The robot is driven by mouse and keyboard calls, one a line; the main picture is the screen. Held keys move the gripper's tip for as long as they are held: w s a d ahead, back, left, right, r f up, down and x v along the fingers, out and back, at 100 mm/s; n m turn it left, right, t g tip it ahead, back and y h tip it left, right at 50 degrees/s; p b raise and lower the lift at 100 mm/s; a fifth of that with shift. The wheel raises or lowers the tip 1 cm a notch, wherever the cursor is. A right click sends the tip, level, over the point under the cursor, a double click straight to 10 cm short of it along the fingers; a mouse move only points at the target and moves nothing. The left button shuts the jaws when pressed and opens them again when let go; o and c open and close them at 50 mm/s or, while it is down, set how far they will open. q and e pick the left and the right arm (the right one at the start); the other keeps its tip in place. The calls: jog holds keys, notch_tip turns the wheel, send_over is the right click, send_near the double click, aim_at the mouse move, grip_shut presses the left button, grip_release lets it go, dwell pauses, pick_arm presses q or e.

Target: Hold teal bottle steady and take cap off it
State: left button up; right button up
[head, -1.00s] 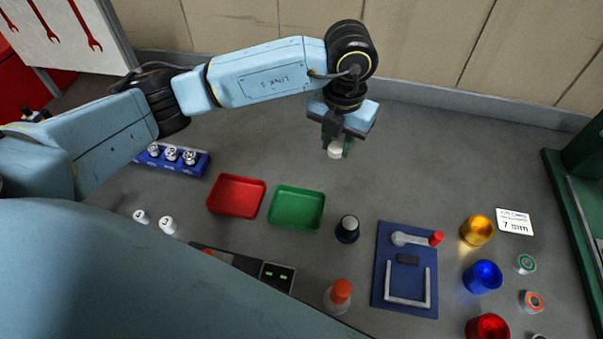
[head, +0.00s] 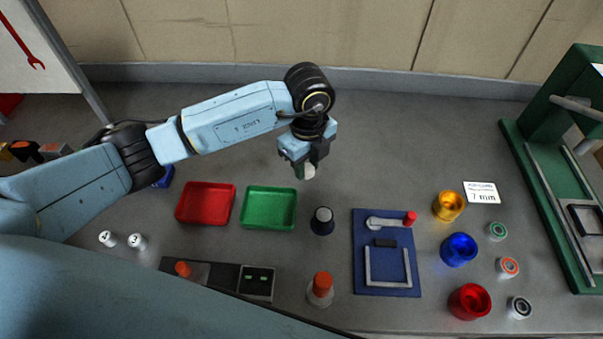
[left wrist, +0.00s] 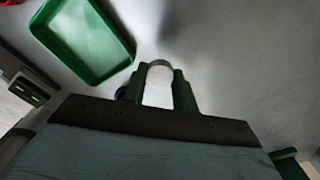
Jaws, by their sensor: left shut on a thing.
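My left gripper (head: 304,172) is shut on a white, rounded piece (head: 310,171), behind and slightly right of the green tray. In the left wrist view the white piece (left wrist: 158,84) sits between two dark green fingers of the gripper (left wrist: 157,90). I cannot tell whether it is a cap alone or part of a bottle. No clearly teal bottle shows. A dark bottle with a pale top (head: 322,221) stands upright in front of the gripper, apart from it. An orange-capped bottle (head: 320,290) stands nearer. My right gripper is out of view.
A red tray (head: 205,203) and the green tray (head: 269,208) lie left of centre. A blue board (head: 387,279) with a fixture, gold (head: 448,205), blue (head: 459,249) and red (head: 469,301) cups are right. A green machine (head: 545,165) stands far right. Bare grey table surrounds the gripper.

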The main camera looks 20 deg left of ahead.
aim_at(307, 185)
pick_arm(q)
jog(key=shift+f, duration=2.1)
jog(key=shift+f, duration=0.1)
jog(key=shift+f, duration=0.15)
jog(key=o, duration=0.8)
notch_tip(307, 185, up, 12)
jog(key=shift+f, duration=0.1)
jog(key=shift+r, duration=0.35)
